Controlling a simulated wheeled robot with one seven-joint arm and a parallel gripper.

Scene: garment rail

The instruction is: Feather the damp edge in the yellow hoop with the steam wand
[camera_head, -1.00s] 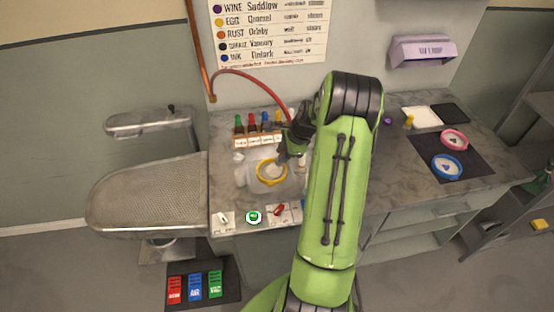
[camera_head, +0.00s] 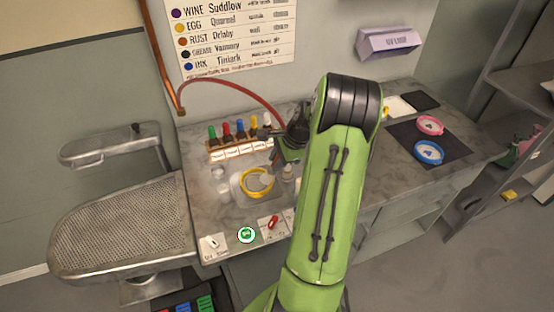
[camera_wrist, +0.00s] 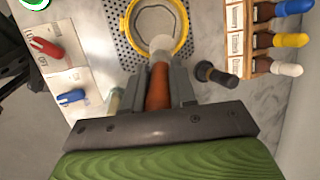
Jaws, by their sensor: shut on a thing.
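The yellow hoop (camera_head: 257,184) lies on a grey perforated plate on the counter, with pale cloth inside it. It also shows at the top of the wrist view (camera_wrist: 185,42), cut off by the frame edge. My gripper (camera_wrist: 158,78) is shut on the steam wand (camera_wrist: 158,92), which has an orange-brown body and a round whitish head. The head overlaps the hoop's near rim in the wrist view; I cannot tell whether it touches. In the head view my arm partly hides the gripper.
A rack of colour-capped bottles (camera_head: 237,150) stands behind the hoop. Red (camera_wrist: 45,48) and blue (camera_wrist: 71,97) switches line the front edge. Pink (camera_head: 430,125) and blue (camera_head: 428,152) hoops lie on a dark mat at right.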

